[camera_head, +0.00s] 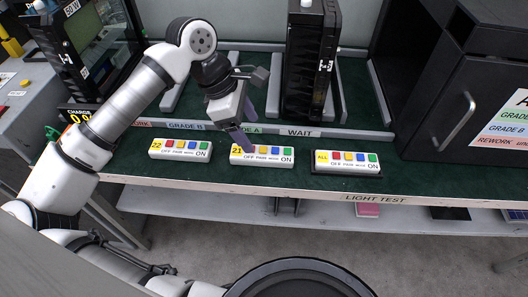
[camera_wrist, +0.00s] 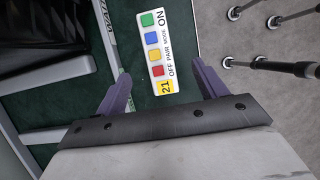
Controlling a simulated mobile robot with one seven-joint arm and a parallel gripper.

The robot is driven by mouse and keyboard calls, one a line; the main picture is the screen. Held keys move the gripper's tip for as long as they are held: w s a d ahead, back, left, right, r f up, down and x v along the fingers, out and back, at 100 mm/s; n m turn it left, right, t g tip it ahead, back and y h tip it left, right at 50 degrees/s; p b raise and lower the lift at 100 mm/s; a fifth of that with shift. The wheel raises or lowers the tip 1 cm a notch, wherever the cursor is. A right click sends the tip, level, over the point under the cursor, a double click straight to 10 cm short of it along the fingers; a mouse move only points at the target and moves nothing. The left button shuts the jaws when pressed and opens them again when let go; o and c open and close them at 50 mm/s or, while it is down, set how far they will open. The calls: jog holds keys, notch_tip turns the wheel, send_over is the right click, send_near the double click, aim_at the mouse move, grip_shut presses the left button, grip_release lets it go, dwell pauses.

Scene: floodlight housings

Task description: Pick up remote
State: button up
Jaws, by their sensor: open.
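Three white remotes with coloured buttons lie in a row along the front of the green bench: remote 22 (camera_head: 180,150) at the left, remote 21 (camera_head: 262,156) in the middle, and the ALL remote (camera_head: 347,162) at the right on a dark base. My gripper (camera_head: 246,146) is over the left part of remote 21. In the wrist view my gripper (camera_wrist: 161,82) has its purple fingers spread wide. Remote 21 (camera_wrist: 156,50) lies ahead of and partly between them, its yellow number end nearest. The fingers hold nothing. I cannot tell the exact height above the remote.
Behind the remotes a grey labelled rail (camera_head: 300,132) runs along the bench, with a black floodlight housing (camera_head: 312,60) upright in the WAIT bay. A black box with a handle (camera_head: 465,90) stands at the right. A lower shelf (camera_head: 300,212) is beneath the bench's front edge.

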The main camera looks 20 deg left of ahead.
aim_at(266, 151)
jog(key=x, duration=0.4)
jog(key=p+x, duration=0.1)
jog(key=x, duration=0.4)
jog(key=shift+w+d+r+p, duration=0.15)
jog(key=shift+w+d+p, duration=0.05)
jog(key=shift+w+p, duration=0.1)
jog(key=shift+c, duration=0.4)
jog(key=c, duration=1)
jog(key=shift+c, duration=0.2)
jog(key=shift+r, duration=0.15)
